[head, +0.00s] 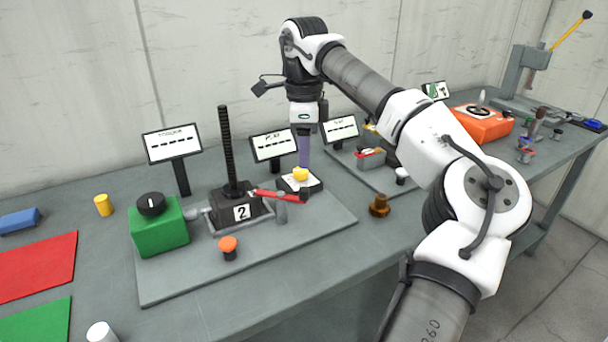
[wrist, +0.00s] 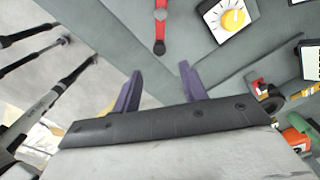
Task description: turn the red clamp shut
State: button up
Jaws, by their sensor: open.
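The red clamp (head: 290,197) shows in the head view as a red lever on a short grey post, beside the black block marked 2 (head: 222,208). It also shows in the wrist view (wrist: 160,30) as a narrow red bar at the top edge, partly cut off, with a grey round pivot. My gripper (head: 304,160) points down behind the yellow knob. In the wrist view my gripper (wrist: 159,82) has its two purple fingers apart with nothing between them. The red bar lies beyond the fingertips and apart from them.
A yellow knob on a white block (head: 300,176) stands close to the clamp. A green box with a black dial (head: 160,232), an orange button (head: 228,246) and a tall black screw (head: 226,150) share the plate. A brown knob (head: 379,205) stands to the right. Sign stands line the back.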

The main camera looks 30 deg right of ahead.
jog(key=shift+r, duration=2.3)
